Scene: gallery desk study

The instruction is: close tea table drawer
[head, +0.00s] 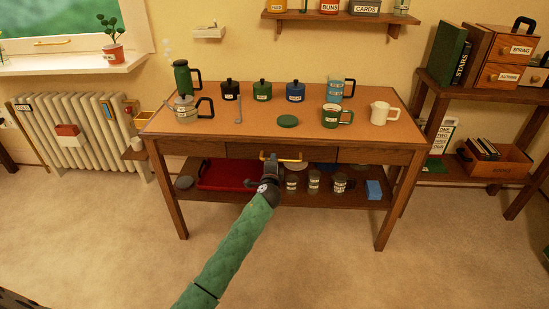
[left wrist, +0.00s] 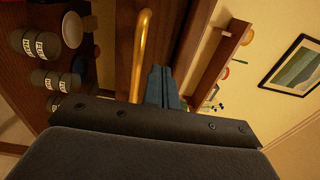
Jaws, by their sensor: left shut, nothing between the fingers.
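The wooden tea table (head: 190,149) stands against the wall. Its drawer (head: 240,151) is at the middle of the front edge and has a brass handle (head: 290,160). The drawer front looks about level with the table front; I cannot tell if a small gap remains. My left gripper (head: 269,164) is at the handle's left part and hides some of it. In the left wrist view, the shut, empty fingers (left wrist: 163,88) are beside the brass handle (left wrist: 143,45) and point at the drawer front. I cannot tell whether they touch it. My right gripper is out of view.
Canisters, mugs and a white jug (head: 380,113) stand on the tabletop. The lower shelf holds a red tray (head: 225,175), several labelled jars and a blue box (head: 373,190). A radiator (head: 80,135) is at left, a bookshelf (head: 430,95) at right. The floor in front is clear.

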